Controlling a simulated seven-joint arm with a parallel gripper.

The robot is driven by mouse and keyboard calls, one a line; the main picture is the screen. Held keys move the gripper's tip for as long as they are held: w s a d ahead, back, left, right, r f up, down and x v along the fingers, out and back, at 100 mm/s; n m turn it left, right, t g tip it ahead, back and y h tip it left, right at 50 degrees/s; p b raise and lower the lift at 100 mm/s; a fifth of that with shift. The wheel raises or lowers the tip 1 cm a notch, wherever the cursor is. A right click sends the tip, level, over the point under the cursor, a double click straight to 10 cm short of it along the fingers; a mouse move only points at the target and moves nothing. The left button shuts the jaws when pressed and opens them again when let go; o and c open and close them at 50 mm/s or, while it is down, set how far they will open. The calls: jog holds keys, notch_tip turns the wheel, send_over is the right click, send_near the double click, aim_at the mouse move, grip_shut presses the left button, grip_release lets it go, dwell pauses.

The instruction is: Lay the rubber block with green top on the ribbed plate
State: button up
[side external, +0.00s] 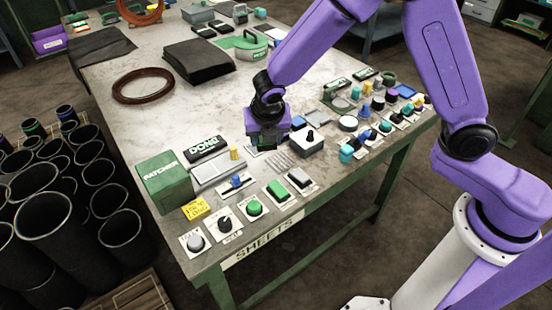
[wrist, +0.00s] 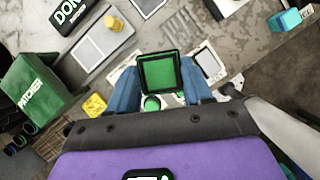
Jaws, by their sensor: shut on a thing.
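My gripper (wrist: 160,82) is shut on the rubber block with green top (wrist: 160,72), one blue finger on each side of it. The block has a dark rim around its green top. In the side external view my gripper (side external: 266,138) points down over the table, close to the ribbed plate (side external: 281,160). The block is mostly hidden by my gripper there. The ribbed plate also shows in the wrist view (wrist: 181,23), above the block in the picture. It looks bare. I cannot tell how high the block is above the table.
A white-plated box with a black knob (side external: 308,142) stands right beside my gripper. A green PATCHER box (side external: 164,182), a DONE sign (side external: 204,148) and a grey plate (side external: 216,170) are to the left. Several buttons and switches line the front edge. The table behind is clearer.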

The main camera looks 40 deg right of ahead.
jog(key=s+d+m+g+h, duration=0.1)
jog(key=s+d+m+g, duration=0.2)
jog(key=d+m, duration=0.6)
jog(key=s+d+m+g+h, duration=0.15)
jog(key=d+m, duration=0.45)
jog(key=d, duration=0.8)
jog(key=s+a+n+t+y, duration=0.1)
jog(key=s+a+n+y, duration=0.2)
jog(key=n, duration=0.7)
jog(key=s+a+n+t+y, duration=0.15)
jog(key=a+n, duration=0.35)
jog(key=n, duration=0.5)
jog(key=s+a+n+t+y, duration=0.1)
jog(key=a+n+y, duration=0.25)
jog(key=n, duration=0.65)
send_over(277, 161)
jog(key=s+d, duration=0.1)
jog(key=f, duration=0.9)
jog(key=shift+s+d, duration=0.15)
jog(key=shift+s, duration=0.05)
jog(key=shift+w+f, duration=0.2)
jog(key=shift+f, duration=1.5)
